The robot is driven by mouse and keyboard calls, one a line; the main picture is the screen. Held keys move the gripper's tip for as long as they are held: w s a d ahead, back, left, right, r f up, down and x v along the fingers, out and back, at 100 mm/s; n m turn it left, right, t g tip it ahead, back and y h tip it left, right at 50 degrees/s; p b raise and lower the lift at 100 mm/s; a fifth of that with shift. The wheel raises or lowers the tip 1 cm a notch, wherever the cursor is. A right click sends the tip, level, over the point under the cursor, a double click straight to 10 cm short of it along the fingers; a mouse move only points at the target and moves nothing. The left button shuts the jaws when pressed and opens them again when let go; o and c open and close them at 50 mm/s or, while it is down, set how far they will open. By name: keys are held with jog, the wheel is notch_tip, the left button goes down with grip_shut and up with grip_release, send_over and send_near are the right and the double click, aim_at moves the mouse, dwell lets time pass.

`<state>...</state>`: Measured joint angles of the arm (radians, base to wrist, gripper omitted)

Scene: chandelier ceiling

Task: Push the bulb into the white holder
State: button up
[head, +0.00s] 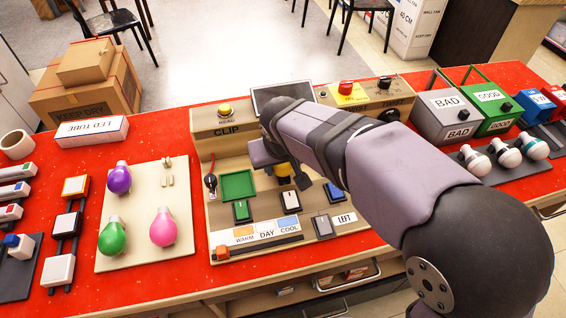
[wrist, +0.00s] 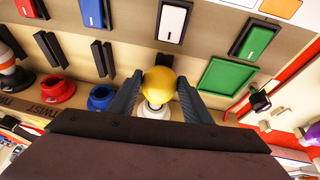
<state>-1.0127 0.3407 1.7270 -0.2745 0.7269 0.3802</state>
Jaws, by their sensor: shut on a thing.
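The yellow bulb (wrist: 158,84) is held between the two fingers of my gripper (wrist: 158,92) in the wrist view. Its base points toward the white holder (wrist: 153,111), which shows as a pale ring just behind it. I cannot tell whether the base touches the ring or is inside it. In the head view my gripper (head: 283,171) is over the middle of the beige panel (head: 238,155), with a bit of the yellow bulb (head: 284,169) showing. My arm hides the holders there.
A blue holder (wrist: 101,97) and a red holder (wrist: 57,89) stand beside the white one. Purple (head: 119,179), green (head: 112,238) and pink (head: 163,229) bulbs stand on a cream board at left. Switches and a green tray (head: 238,185) lie on the panel.

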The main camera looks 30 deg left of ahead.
jog(key=shift+w+a+p, duration=0.4)
jog(key=shift+w+a, duration=0.05)
dwell(0.7)
jog(key=o, duration=1.1)
jog(key=v, duration=0.7)
jog(key=shift+r, duration=0.2)
